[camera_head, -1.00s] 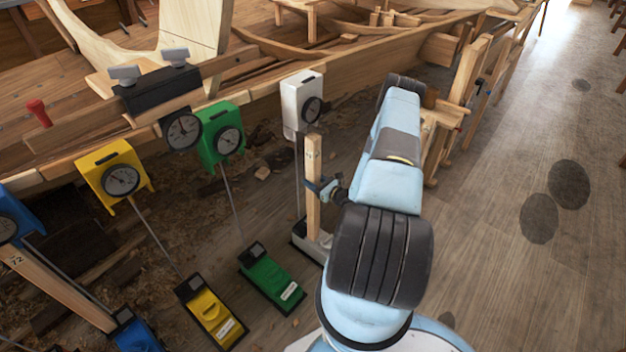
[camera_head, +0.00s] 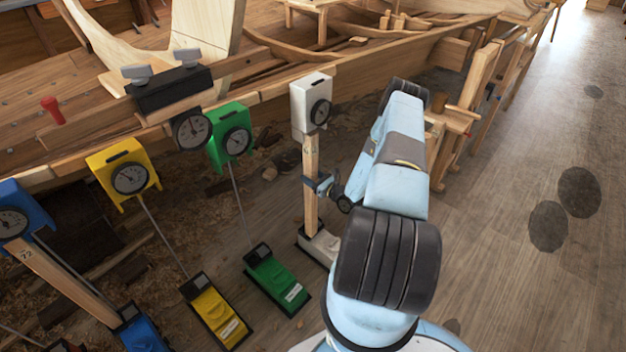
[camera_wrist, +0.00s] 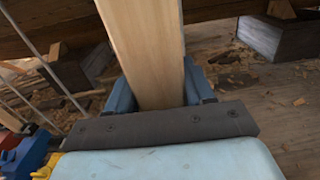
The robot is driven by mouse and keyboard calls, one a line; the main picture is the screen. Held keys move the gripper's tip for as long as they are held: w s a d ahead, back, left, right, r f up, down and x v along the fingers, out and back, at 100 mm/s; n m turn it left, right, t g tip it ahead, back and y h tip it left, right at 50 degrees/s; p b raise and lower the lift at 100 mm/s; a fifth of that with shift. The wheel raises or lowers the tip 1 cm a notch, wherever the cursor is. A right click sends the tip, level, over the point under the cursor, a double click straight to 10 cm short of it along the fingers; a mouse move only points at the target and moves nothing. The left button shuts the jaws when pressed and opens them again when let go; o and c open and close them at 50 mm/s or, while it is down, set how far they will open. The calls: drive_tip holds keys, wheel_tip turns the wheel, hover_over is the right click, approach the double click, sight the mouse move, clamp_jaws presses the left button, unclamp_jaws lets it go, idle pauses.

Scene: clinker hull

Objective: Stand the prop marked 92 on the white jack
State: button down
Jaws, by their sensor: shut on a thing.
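The wooden prop (camera_head: 311,215) is upright in my gripper (camera_head: 320,186), whose jaws are shut around its middle. A small dark mark near its top is too small to read. The white jack's base (camera_head: 321,245) is on the floor at the prop's foot, and its white head with a dial (camera_head: 312,106) is just above the prop's top. I cannot tell whether the prop touches either one. In the wrist view the prop (camera_wrist: 150,50) runs up between the blue fingers (camera_wrist: 160,90); its ends are out of that view.
A green jack base (camera_head: 277,281), a yellow one (camera_head: 216,312) and a blue one (camera_head: 142,330) stand to the left. A slanted prop marked 72 (camera_head: 70,286) stands at the blue one. The hull (camera_head: 370,62) runs behind. The floor at right (camera_head: 510,270) is clear.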

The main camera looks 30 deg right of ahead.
drive_tip(key=shift+x, duration=1.15)
drive_tip(key=shift+f, duration=0.3)
idle(0.3)
drive_tip(key=shift+w, duration=0.2)
idle(0.7)
drive_tip(key=shift+c, duration=1.7)
unclamp_jaws()
drive_tip(key=shift+f, duration=0.1)
drive_tip(key=shift+s, duration=0.1)
drive_tip(key=v, duration=1.3)
drive_tip(key=shift+s, duration=0.25)
drive_tip(key=shift+s+d, duration=0.1)
